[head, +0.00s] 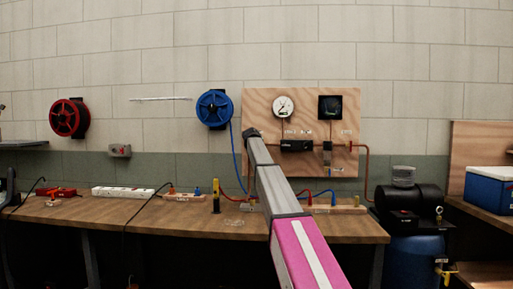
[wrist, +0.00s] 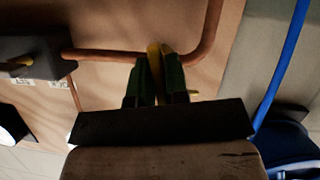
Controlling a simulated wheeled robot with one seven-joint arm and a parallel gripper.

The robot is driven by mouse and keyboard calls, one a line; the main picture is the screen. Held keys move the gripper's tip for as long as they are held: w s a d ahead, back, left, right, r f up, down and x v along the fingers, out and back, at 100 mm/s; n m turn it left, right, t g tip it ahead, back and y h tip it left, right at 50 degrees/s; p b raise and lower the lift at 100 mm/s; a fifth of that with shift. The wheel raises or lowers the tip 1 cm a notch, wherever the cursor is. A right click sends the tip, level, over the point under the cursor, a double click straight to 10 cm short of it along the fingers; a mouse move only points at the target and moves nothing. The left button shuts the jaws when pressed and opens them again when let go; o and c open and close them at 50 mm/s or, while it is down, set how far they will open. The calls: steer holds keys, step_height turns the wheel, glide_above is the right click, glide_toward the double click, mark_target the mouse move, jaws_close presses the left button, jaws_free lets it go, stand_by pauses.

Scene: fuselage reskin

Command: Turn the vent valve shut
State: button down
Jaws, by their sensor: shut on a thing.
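My gripper (wrist: 157,75) points at the plywood board (wrist: 105,22) in the wrist view, its two dark fingers close together. They are shut on a slim yellow handle (wrist: 154,52), which I take for the vent valve's; it sits at the copper pipe (wrist: 105,55). A yellow tip shows beside the right finger. The valve body is mostly hidden by the fingers, and I cannot tell the handle's exact angle. In the head view my gripper (head: 251,134) is at the board's (head: 345,103) left edge and hides the valve.
The board carries a round gauge (head: 283,106), a dark square display (head: 330,107) and a black block (head: 296,146). A blue hose reel (head: 215,108) hangs close left, its hose (head: 237,160) running down near my arm. The workbench (head: 120,211) below holds several fittings.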

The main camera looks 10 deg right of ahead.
steer(key=shift+m+y, duration=0.6)
steer(key=shift+m, duration=0.2)
steer(key=c, duration=1.2)
jaws_free()
steer(key=shift+s, duration=0.1)
steer(key=v, duration=1)
steer(key=shift+s, duration=0.35)
